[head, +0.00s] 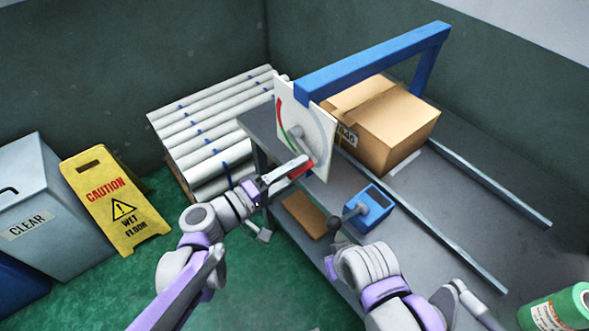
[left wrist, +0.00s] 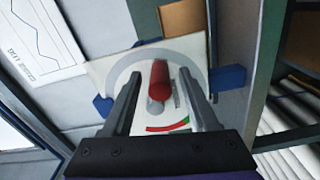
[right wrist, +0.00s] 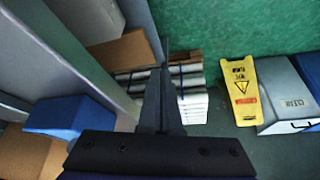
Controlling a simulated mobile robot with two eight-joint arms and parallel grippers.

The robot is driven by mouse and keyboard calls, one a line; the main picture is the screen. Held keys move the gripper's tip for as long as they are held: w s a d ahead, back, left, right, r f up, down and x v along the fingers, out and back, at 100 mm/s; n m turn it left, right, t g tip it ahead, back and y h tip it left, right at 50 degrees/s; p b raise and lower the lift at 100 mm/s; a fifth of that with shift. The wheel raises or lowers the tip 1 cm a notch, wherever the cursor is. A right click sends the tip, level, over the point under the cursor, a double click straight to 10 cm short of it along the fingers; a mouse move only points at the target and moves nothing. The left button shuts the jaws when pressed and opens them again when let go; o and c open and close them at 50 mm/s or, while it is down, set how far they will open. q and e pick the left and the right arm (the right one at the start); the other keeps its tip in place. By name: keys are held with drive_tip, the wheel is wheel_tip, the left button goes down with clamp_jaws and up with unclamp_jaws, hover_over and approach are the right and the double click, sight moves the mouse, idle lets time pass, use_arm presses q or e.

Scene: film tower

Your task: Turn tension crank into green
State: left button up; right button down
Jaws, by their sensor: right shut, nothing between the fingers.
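The tension crank has a red handle (left wrist: 160,78) and a grey hub (head: 296,131) on a white dial plate (head: 320,118). The dial has a red arc and a green arc (head: 285,133); both colours also show low on the plate in the left wrist view. My left gripper (head: 286,170) is at the plate's lower front. Its fingers are open, one on each side of the red handle, with gaps visible in the left wrist view. Where the pointer stands is unclear. My right gripper (right wrist: 161,78) is shut and empty, away from the crank.
A grey bench (head: 440,190) carries a cardboard box (head: 385,130), a blue frame (head: 370,62) and a blue box (head: 370,206) with a black-knobbed lever. A yellow wet-floor sign (head: 110,205) and grey bin (head: 45,215) stand left. Green floor shows in front.

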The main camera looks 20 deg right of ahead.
use_arm(q)
drive_tip(key=v, duration=1.1)
idle(0.5)
